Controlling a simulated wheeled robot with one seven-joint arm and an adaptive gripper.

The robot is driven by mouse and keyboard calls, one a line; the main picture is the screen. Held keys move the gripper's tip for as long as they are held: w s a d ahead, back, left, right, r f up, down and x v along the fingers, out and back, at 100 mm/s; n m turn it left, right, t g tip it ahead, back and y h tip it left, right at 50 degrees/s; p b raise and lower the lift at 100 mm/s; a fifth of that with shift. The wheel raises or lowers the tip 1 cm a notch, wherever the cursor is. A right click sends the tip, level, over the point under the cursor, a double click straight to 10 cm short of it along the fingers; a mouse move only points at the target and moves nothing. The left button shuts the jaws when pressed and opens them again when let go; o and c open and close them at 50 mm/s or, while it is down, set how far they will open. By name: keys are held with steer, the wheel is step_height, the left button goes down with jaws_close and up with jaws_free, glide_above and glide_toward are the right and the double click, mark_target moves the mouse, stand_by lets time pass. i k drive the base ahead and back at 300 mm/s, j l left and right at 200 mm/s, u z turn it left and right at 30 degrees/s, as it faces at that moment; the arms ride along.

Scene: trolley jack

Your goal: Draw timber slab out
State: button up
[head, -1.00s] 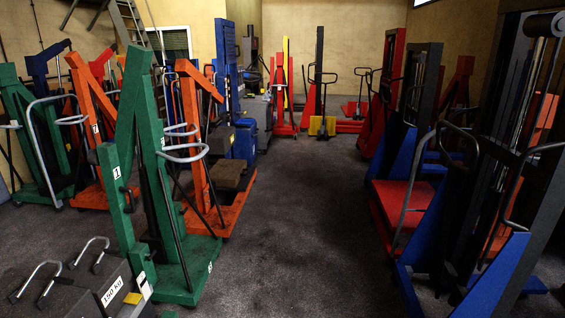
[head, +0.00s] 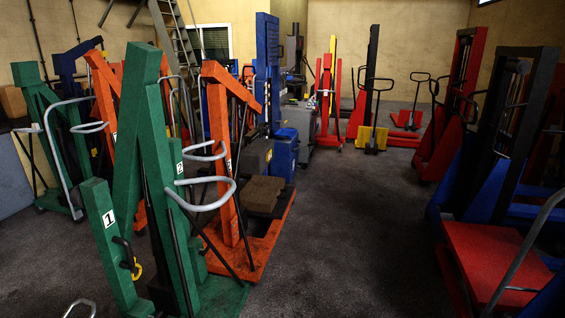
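No piece is clearly recognisable as the timber slab. A brown block (head: 263,193) sits low on the base of the orange crane (head: 229,155); I cannot tell whether it is timber. A second, paler brown box (head: 13,102) is cut off at the left edge. My gripper is not in view.
A green crane (head: 148,175) with grey handles stands close at left, in front of the orange one. Blue and red lifts (head: 497,150) line the right, with a red platform (head: 492,258) near. Dark floor (head: 345,225) is clear between the rows, towards a yellow-fronted truck (head: 371,139).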

mark_target(261, 193)
steer(key=i+l, duration=0.1)
steer(key=i, duration=4.3)
steer(key=i+u, duration=0.35)
steer(key=i, duration=0.25)
steer(key=i+l+u, duration=0.3)
steer(key=i, duration=0.3)
